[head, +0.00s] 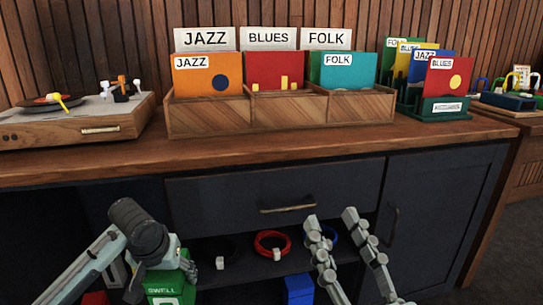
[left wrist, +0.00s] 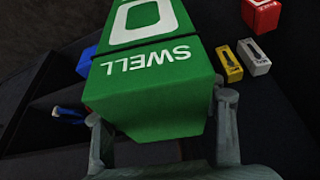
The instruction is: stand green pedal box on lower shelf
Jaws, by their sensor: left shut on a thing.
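The green pedal box (head: 165,283), marked SWELL, is held in my left gripper (head: 160,272) at the lower left of the head view. In the left wrist view the green box (left wrist: 150,95) fills the middle, with a finger of my left gripper (left wrist: 160,108) on each side. My right gripper (head: 331,218) is open and empty in front of the cabinet, its fingers apart. An open shelf compartment (head: 200,250) lies under the drawer. Its lower part is dark and cut off by the frame, and my arms partly cover it.
Red (head: 272,244) and blue coiled cables lie in the compartment, with a blue box (head: 298,290) lower down. A drawer handle (head: 287,208) sticks out above. The wrist view shows red (left wrist: 262,15), yellow (left wrist: 229,64) and white boxes (left wrist: 254,57). Record crates (head: 208,112) stand on the counter.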

